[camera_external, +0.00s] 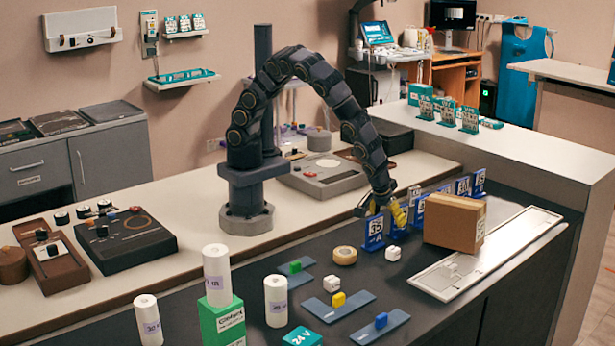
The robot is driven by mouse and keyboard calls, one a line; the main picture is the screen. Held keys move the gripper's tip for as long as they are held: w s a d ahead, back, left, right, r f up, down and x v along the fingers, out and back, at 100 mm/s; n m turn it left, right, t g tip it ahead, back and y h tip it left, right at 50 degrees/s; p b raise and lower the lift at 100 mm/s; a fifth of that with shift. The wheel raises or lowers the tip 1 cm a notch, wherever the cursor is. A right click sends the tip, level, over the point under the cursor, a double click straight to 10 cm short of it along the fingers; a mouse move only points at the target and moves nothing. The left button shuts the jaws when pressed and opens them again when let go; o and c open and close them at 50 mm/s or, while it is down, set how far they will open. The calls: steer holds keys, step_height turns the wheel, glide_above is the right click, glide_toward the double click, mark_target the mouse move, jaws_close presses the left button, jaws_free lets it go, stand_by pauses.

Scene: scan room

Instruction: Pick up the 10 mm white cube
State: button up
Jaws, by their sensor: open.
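Two small white cubes show on the dark worktop. One white cube (393,253) stands in front of the blue cards, near the tan roll. The other white cube (331,283) stands further front left, next to a blue-grey plate. Any size marking is too small to read, so I cannot tell which is the 10 mm one. My gripper (385,210) is open, with yellow showing at its tip. It hangs low among the blue cards, behind and above the nearer-to-it cube and apart from both. Its fingertips are partly hidden by the cards.
Blue upright cards (374,233) stand in a row around my gripper. A brown box (454,222) and a white tray (490,250) are to the right. A tan roll (344,256), plates with coloured blocks (338,300) and white cylinders (276,301) stand in front.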

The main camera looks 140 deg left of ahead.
mark_target(393, 249)
steer(key=f, duration=0.2)
steer(key=f+n, duration=0.1)
steer(key=shift+w+f, duration=0.4)
steer(key=shift+x, duration=3.6)
steer(key=shift+w+d, duration=0.1)
steer(key=c, duration=1.1)
